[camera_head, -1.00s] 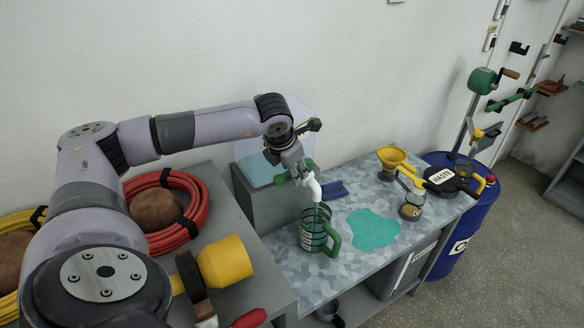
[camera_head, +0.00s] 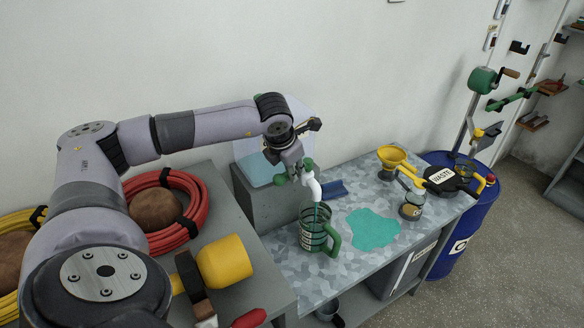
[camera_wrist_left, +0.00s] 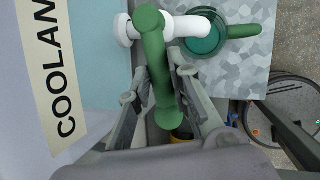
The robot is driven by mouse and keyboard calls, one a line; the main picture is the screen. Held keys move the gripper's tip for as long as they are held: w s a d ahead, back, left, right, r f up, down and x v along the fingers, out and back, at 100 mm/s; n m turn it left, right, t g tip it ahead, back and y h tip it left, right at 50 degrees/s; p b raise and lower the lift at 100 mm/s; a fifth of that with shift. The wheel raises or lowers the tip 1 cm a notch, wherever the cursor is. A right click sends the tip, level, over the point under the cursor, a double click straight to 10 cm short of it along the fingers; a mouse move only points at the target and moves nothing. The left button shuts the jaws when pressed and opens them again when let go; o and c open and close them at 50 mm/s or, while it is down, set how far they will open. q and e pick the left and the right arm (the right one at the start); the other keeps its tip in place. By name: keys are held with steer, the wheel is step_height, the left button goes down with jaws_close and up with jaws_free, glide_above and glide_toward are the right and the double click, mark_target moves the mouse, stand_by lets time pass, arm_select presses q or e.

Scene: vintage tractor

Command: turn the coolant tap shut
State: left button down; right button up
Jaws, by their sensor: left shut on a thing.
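The coolant tap has a white spout (camera_head: 311,186) and a green lever handle (camera_head: 308,164). In the left wrist view the handle (camera_wrist_left: 153,46) is a long green bar with rounded ends, crossing above the white pipe (camera_wrist_left: 188,26). My left gripper (camera_head: 286,168) is at the tap, its two fingers (camera_wrist_left: 160,90) on either side of the handle, shut on it. A teal stream shows below the spout, running down into a clear ribbed jug with a green handle (camera_head: 334,238). The pale blue tank (camera_wrist_left: 98,60) carries a partly visible COOLANT label. My right gripper is out of view.
A teal puddle (camera_head: 372,229) lies on the mottled bench top (camera_head: 290,262). A yellow funnel (camera_head: 391,157), a small jar (camera_head: 411,207) and a black WASTE-labelled item (camera_head: 446,178) stand to the right, with a blue drum (camera_head: 474,218). A red hose coil (camera_head: 190,222) lies left.

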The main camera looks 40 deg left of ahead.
arm_select(q)
steer(key=shift+a+f+m+h+b, duration=0.3)
steer(key=shift+a+m+b, duration=0.15)
steer(key=shift+b, duration=0.65)
steer(key=shift+w+a+r+m+b, duration=0.1)
steer(key=shift+a+r+m+b, duration=0.15)
steer(key=shift+m+b, duration=0.45)
steer(key=shift+r+h, duration=0.15)
steer(key=shift+h, duration=0.15)
steer(key=c, duration=1.8)
jaws_free()
steer(key=o, duration=0.3)
steer(key=shift+o, duration=0.2)
